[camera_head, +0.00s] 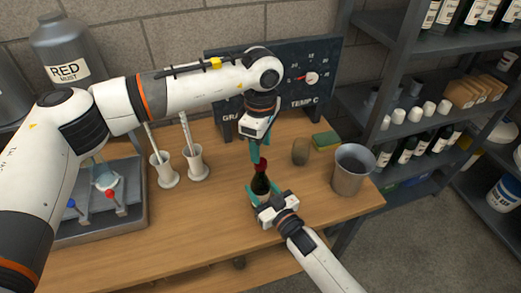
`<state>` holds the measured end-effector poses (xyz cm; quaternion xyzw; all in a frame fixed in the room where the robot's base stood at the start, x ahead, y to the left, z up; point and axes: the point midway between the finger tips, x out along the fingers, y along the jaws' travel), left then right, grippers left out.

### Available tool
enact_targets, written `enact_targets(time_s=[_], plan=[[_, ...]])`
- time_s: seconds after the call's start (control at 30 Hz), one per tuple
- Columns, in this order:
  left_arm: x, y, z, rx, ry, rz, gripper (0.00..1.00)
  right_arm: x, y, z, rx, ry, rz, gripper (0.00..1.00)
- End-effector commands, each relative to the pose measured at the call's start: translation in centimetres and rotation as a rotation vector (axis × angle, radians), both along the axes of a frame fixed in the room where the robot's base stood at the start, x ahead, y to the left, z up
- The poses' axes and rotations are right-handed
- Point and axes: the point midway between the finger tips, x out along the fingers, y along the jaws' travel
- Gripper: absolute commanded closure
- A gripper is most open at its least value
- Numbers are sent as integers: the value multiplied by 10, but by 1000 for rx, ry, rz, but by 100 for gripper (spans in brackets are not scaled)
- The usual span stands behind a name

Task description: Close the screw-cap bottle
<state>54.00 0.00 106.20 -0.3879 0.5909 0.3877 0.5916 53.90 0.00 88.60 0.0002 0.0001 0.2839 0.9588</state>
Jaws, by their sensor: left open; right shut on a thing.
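A dark green bottle (260,184) stands upright on the wooden table, with a red cap (262,164) at its top. My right gripper (262,192) is shut on the bottle's body from the front. My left gripper (256,152) points down from above, with its teal fingers right at the red cap. It is open. The fingers partly hide the cap, so I cannot tell whether they touch it or how far the cap sits on the neck.
A metal bucket (351,169), a brown cup-like object (300,151) and a green-yellow sponge (325,140) stand right of the bottle. White cylinders (195,161) and a grey tray device (100,205) are left. A dark gauge board (315,72) stands behind.

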Motion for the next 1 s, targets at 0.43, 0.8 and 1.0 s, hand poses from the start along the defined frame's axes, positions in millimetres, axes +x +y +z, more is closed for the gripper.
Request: enact_targets(time_s=[0.43,0.8,1.0], plan=[[0,0,5,0,0,172,54,0,0,0,-1,1,0,100],[0,0,26,-1,1,834,54,0,0,0,-1,1,0,100],[0,0,33,-2,1,1054,54,0,0,0,-1,1,0,100]])
